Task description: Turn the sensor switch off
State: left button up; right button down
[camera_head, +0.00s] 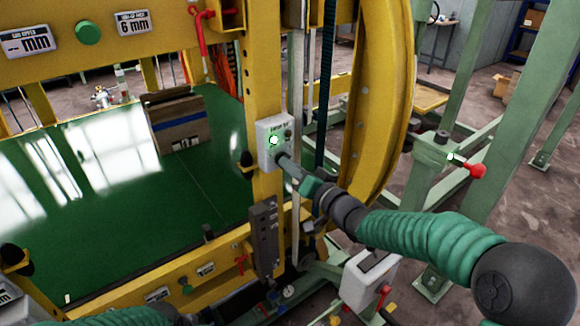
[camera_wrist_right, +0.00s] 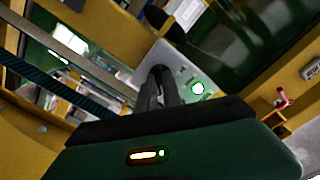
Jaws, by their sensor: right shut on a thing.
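The sensor switch box (camera_head: 270,140) is a small pale box on the yellow upright post. A green light glows on its face, and a dark knob sits to the right of the light. My right gripper (camera_head: 284,160) reaches the lower right of the box, its fingers together at the box face. In the right wrist view the box (camera_wrist_right: 185,65) lies beyond the fingers (camera_wrist_right: 158,80), with the lit green light to their right. The fingers are shut on a part of the switch, which they largely hide. My left gripper is not visible; only a bit of green sleeve shows at the bottom edge.
The yellow frame post (camera_head: 262,60) and a large curved yellow ring (camera_head: 388,90) stand close to my right arm. A green panel (camera_head: 110,200) lies to the left with a cardboard box (camera_head: 178,120) on it. A red-knobbed lever (camera_head: 475,171) is at the right.

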jog(key=shift+d+f+n, duration=0.1)
jog(key=shift+n, duration=0.2)
jog(key=shift+n+b, duration=4.35)
jog(key=shift+n, duration=3.15)
jog(key=c, duration=1.5)
grip_release()
